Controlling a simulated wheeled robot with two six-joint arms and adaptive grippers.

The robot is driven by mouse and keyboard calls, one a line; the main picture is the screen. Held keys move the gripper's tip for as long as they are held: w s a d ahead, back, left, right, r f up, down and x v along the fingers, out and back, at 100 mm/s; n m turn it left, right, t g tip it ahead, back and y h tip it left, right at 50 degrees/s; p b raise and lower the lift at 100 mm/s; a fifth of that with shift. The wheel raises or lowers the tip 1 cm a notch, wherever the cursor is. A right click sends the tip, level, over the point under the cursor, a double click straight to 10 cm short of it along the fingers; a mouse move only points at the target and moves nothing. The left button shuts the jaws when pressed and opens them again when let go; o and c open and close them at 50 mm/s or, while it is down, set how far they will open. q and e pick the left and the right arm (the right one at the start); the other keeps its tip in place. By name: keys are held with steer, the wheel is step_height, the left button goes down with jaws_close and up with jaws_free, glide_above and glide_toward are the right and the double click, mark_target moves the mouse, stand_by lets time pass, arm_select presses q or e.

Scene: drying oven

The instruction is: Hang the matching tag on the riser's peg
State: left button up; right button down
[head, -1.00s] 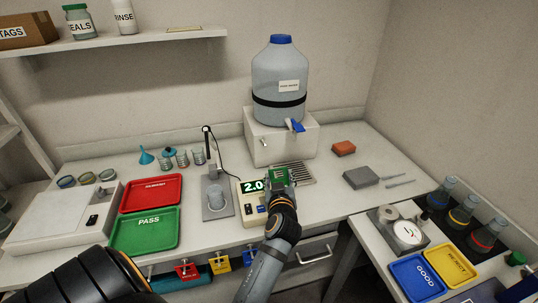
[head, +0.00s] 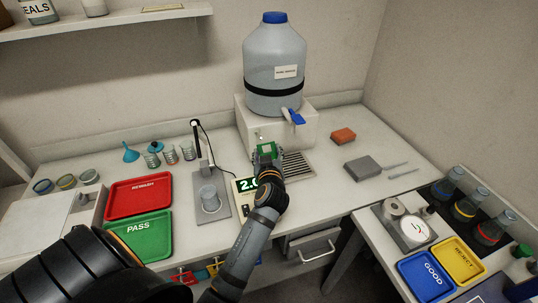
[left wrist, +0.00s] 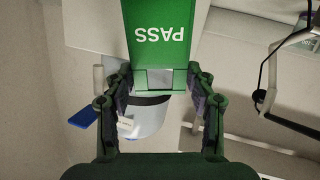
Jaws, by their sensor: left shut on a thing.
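My left gripper (head: 265,157) is shut on a green tag (head: 266,151) in front of the white riser (head: 300,131). In the left wrist view the green tag (left wrist: 158,35) reads PASS upside down and sits between both fingers (left wrist: 160,90). The riser's small peg (head: 258,136) is on its front face at the left, just beyond the tag; I see a gap between tag and peg but cannot judge its depth. A jug (head: 273,65) with a blue tap stands on the riser. My right gripper is out of view.
A display (head: 246,184), partly hidden by my arm, stands below the gripper. A drip grate (head: 298,166) lies right of it. A stand with a beaker (head: 208,198), a green PASS tray (head: 137,238) and a red tray (head: 137,198) are left. A red tag (head: 183,278) hangs at the bench front.

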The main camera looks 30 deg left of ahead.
arm_select(q)
steer(key=shift+w+a, duration=0.45)
steer(key=shift+a, duration=0.05)
steer(key=shift+w+a+f+b, duration=0.2)
steer(key=shift+w+a+f, duration=0.05)
steer(key=shift+w+a, duration=0.5)
steer(key=shift+w+a+f+b, duration=0.2)
steer(key=shift+w+a, duration=0.4)
steer(key=shift+a, duration=0.3)
steer(key=shift+w+a+f+b, duration=0.15)
steer(key=shift+w+a+f, duration=0.1)
steer(key=shift+w+a, duration=0.5)
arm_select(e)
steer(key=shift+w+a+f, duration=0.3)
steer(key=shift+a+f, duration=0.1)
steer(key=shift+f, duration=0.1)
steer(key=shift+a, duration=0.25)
arm_select(q)
steer(key=o, duration=0.8)
